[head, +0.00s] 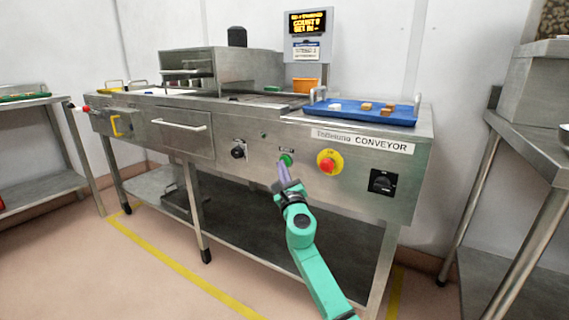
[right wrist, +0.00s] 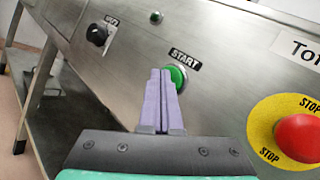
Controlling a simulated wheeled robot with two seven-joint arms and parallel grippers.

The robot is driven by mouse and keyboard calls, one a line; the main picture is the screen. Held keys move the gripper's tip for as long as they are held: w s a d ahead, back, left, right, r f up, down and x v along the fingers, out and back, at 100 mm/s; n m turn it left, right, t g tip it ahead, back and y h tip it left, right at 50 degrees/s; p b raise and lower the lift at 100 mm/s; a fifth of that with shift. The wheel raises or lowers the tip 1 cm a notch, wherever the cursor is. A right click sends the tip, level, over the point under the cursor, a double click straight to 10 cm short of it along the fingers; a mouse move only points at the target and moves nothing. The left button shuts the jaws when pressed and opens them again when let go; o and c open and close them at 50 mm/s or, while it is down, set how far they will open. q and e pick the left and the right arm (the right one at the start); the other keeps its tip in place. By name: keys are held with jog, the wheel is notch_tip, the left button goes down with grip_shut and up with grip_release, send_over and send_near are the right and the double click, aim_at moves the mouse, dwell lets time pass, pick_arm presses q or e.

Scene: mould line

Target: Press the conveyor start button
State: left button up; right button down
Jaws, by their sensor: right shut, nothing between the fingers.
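The green start button (head: 286,159) is on the steel front panel of the conveyor (head: 230,150), under a small label. In the right wrist view the button (right wrist: 177,76) sits below the word START, partly hidden behind my fingertips. My right gripper (head: 283,172) is shut and empty, with its purple fingers together and pointing at the button. In the right wrist view the fingertips (right wrist: 161,74) overlap the left part of the button; I cannot tell whether they touch it. My left gripper is not in view.
A red stop button on a yellow disc (head: 329,162) is just right of the start button. A black knob (head: 238,151) is to the left and a black switch (head: 382,182) further right. A blue tray (head: 350,115) with several small pieces sits on top.

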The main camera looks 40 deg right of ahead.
jog(key=shift+d, duration=0.2)
dwell(0.6)
jog(key=shift+s+a+p, duration=0.2)
jog(key=shift+a+p, duration=0.1)
jog(key=shift+a, duration=0.5)
jog(key=a+p, duration=0.1)
jog(key=a, duration=0.1)
jog(key=s+a+p, duration=0.1)
jog(key=a, duration=0.1)
jog(key=shift+s+a, duration=0.2)
jog(key=shift+a, duration=0.2)
